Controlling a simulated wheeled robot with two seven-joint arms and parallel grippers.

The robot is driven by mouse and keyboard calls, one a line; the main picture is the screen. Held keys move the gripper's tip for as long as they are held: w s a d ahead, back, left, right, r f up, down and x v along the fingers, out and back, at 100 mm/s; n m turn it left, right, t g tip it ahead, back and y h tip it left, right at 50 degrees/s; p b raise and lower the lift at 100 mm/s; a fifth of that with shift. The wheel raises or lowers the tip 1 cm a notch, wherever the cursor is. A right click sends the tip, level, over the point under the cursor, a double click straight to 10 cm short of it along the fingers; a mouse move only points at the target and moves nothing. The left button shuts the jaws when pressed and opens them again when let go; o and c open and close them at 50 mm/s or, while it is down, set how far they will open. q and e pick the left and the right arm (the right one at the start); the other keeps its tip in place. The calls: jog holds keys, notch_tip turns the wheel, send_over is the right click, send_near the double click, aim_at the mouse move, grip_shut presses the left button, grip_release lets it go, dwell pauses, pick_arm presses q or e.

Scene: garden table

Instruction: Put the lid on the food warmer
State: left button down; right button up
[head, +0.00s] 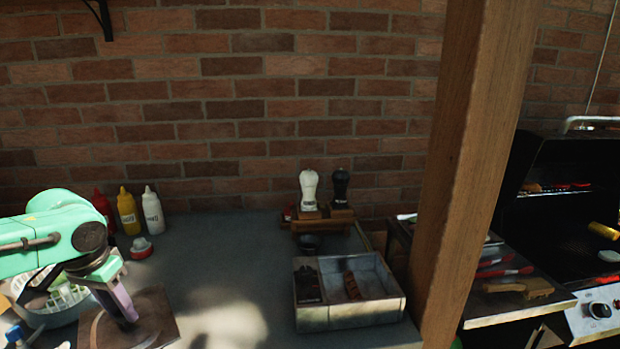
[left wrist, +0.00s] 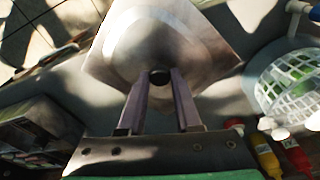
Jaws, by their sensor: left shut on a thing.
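The lid is a brownish metal square plate (head: 160,308) with a raised middle and a dark knob, at the lower left of the head view. It fills the top middle of the left wrist view (left wrist: 160,35). My left gripper (head: 130,314) comes down over it, with its fingers shut on the knob. I cannot tell if the lid touches the table. A grey open box with two compartments (head: 352,318), seemingly the food warmer, stands to the right. It holds a dark item and a brown item. My right gripper is not in view.
A bowl with a white basket (head: 60,304) is close left of the lid. Sauce bottles (head: 128,211) and two shakers (head: 309,190) stand by the brick wall. A wooden post (head: 465,150) rises right of the box. The grey tabletop (head: 225,255) between lid and box is clear.

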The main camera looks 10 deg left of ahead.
pick_arm(q)
jog(key=w+d+r+m, duration=0.2)
jog(key=d+m, duration=0.2)
jog(key=d, duration=2.2)
jog(key=shift+m+h, duration=0.3)
jog(key=shift+h, duration=0.1)
